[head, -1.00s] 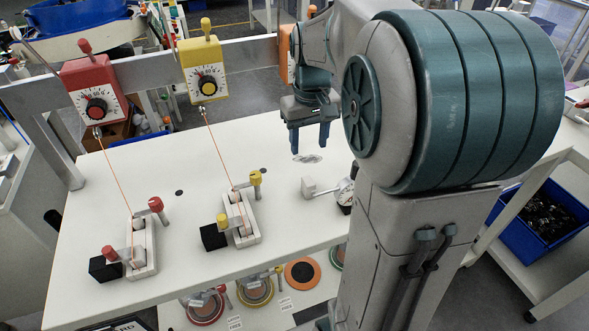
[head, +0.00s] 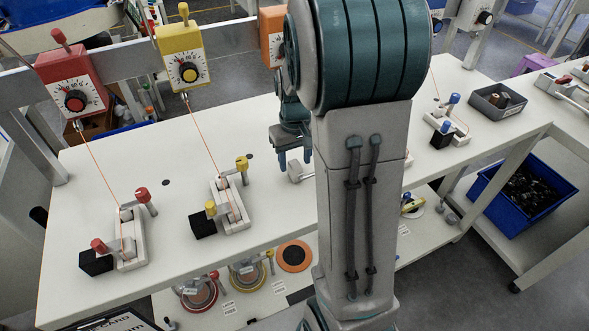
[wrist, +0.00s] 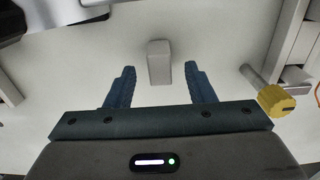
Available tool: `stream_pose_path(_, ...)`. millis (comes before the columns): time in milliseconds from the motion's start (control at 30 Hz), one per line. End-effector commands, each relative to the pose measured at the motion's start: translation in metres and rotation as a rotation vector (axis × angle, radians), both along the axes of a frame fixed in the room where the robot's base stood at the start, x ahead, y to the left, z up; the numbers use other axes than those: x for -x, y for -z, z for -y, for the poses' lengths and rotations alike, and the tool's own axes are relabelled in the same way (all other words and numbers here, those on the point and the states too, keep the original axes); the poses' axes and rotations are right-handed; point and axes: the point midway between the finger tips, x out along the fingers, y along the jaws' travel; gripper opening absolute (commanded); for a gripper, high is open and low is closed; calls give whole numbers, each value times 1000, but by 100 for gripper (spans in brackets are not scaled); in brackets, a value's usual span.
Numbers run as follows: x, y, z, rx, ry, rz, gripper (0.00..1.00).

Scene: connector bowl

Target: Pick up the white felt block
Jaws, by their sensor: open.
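The white felt block (wrist: 159,62) stands on the white table in the wrist view, just ahead of and between the fingers of my gripper (wrist: 158,86). My gripper is open, with two dark blue fingers spread apart and nothing between them. In the head view the block (head: 295,172) shows partly, beside my gripper (head: 292,160) and next to my arm. My arm hides part of the area around it. I cannot tell the exact height of the fingers above the table.
In the wrist view a yellow-ended knob (wrist: 277,100) lies right of the fingers. In the head view, fixtures with yellow (head: 229,206) and red (head: 127,240) knobs stand left on the table (head: 110,180). A blue bin (head: 522,195) is at the right.

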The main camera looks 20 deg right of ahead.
Motion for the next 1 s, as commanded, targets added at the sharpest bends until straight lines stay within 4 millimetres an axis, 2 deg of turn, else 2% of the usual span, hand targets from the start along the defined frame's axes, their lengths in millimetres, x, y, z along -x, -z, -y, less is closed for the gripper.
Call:
stream_pose_path(133, 0, 16, 0, 0, -1, -2, 49)
stream_pose_path(400, 0, 20, 0, 0, -1, 1, 49)
stream_pose_path(567, 0, 20, 0, 0, 0, 1, 5)
stream_pose_path(600, 0, 20, 0, 0, 0, 1, 2)
stream_pose_path(1000, -1, 14, 0, 0, -1, 3, 1)
